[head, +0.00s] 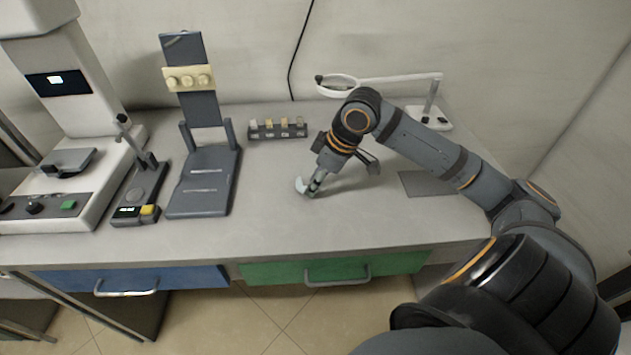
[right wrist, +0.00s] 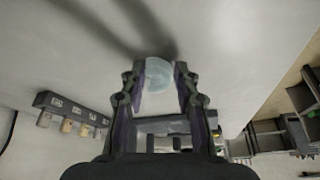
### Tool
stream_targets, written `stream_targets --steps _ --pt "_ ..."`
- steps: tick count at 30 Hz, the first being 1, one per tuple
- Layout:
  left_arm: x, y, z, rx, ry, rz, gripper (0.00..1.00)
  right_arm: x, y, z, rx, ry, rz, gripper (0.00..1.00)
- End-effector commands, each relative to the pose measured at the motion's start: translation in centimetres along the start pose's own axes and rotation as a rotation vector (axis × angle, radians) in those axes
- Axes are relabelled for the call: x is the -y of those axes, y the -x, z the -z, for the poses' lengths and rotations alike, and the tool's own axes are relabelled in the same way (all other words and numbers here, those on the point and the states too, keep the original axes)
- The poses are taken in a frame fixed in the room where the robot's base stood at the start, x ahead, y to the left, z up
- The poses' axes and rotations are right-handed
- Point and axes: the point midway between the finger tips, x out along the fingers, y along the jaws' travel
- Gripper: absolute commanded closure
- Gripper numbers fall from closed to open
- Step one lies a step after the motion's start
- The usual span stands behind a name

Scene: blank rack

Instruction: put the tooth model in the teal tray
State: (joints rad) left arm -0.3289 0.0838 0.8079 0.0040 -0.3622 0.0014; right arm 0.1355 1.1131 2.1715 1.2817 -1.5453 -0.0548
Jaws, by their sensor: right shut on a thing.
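My right gripper (head: 312,187) is shut on a small pale bluish-white rounded thing (head: 300,185), low over the middle of the grey bench. In the right wrist view this pale thing (right wrist: 158,74) sits between the fingertips of the gripper (right wrist: 160,85). I cannot tell for certain whether it is the tooth model, or whether it touches the bench. I do not make out a teal tray in either view. My left gripper is not in view.
A small dark rack (head: 278,132) with several blanks stands at the back. A dark stand (head: 203,180), a small device (head: 137,193) and a white machine (head: 75,95) fill the left. A magnifier lamp (head: 432,113) stands back right. The bench (head: 260,205) is clear in front.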

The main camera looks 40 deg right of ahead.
Motion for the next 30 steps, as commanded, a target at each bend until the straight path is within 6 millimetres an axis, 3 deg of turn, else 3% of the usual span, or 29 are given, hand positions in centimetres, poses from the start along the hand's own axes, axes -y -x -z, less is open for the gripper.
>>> stream_targets --steps 11,12,16,30 --pt "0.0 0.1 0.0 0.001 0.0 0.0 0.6 0.0 -0.4 -0.1 -0.002 0.001 0.001 0.9" --pt "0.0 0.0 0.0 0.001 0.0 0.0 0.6 0.0 -0.3 -0.1 -0.002 0.001 0.0 0.64" --pt "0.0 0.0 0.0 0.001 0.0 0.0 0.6 0.0 -0.3 -0.1 -0.002 0.001 0.0 0.46" --pt "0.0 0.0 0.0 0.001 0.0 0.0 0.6 -0.2 0.6 -0.2 0.002 0.007 -0.007 0.46"
